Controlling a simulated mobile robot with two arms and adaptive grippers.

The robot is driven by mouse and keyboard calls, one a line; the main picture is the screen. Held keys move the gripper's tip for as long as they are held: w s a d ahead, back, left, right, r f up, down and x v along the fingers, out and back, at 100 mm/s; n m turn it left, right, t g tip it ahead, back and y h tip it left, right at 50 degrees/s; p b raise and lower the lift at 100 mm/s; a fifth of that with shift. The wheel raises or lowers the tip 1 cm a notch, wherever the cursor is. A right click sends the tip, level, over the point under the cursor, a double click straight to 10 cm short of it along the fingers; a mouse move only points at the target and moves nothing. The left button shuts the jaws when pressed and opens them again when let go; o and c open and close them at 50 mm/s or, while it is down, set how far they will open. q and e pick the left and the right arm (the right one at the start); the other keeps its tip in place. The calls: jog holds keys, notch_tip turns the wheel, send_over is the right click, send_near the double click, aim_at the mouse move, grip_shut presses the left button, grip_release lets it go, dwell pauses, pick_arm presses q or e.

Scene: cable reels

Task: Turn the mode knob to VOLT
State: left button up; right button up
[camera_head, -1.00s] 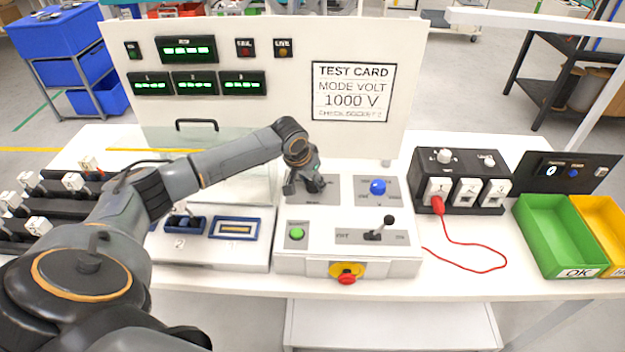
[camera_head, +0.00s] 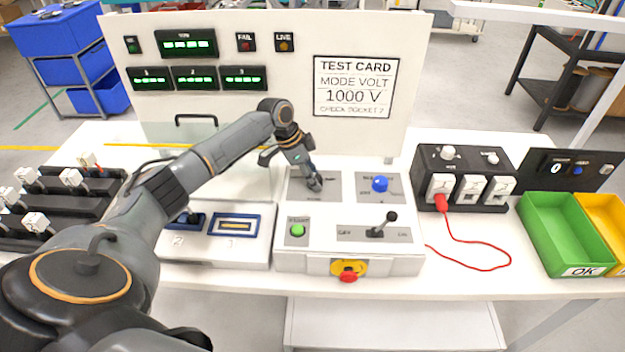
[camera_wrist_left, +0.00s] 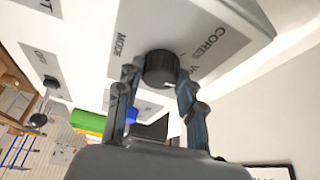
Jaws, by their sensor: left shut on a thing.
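The black mode knob (camera_wrist_left: 161,68) sits on a grey plate lettered MODE and CORES, with a further label starting with V partly hidden, in the left wrist view. My left gripper (camera_wrist_left: 157,82) is shut on the knob, one finger on each side. In the head view my left gripper (camera_head: 314,184) comes down onto the grey mode plate (camera_head: 299,194) and hides the knob. Which label the knob points at cannot be made out. The test card (camera_head: 354,87) on the back panel reads MODE VOLT, 1000 V. My right gripper is not in view.
A blue knob (camera_head: 380,184) stands right of the mode plate. A green button (camera_head: 297,230), a lever (camera_head: 379,227) and a red-and-yellow stop button (camera_head: 348,270) are in front. A socket box (camera_head: 463,179) with a red plug and green bin (camera_head: 566,236) stand to the right.

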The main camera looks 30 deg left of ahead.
pick_arm(q)
jog(key=shift+w+m+b, duration=0.1)
jog(key=shift+m+b, duration=0.25)
jog(key=shift+m, duration=0.25)
jog(key=shift+m+g, duration=0.3)
jog(key=o, duration=1.2)
jog(key=shift+r, duration=0.1)
jog(key=v, duration=1.1)
jog(key=shift+a+r, duration=0.25)
jog(key=shift+r, duration=0.1)
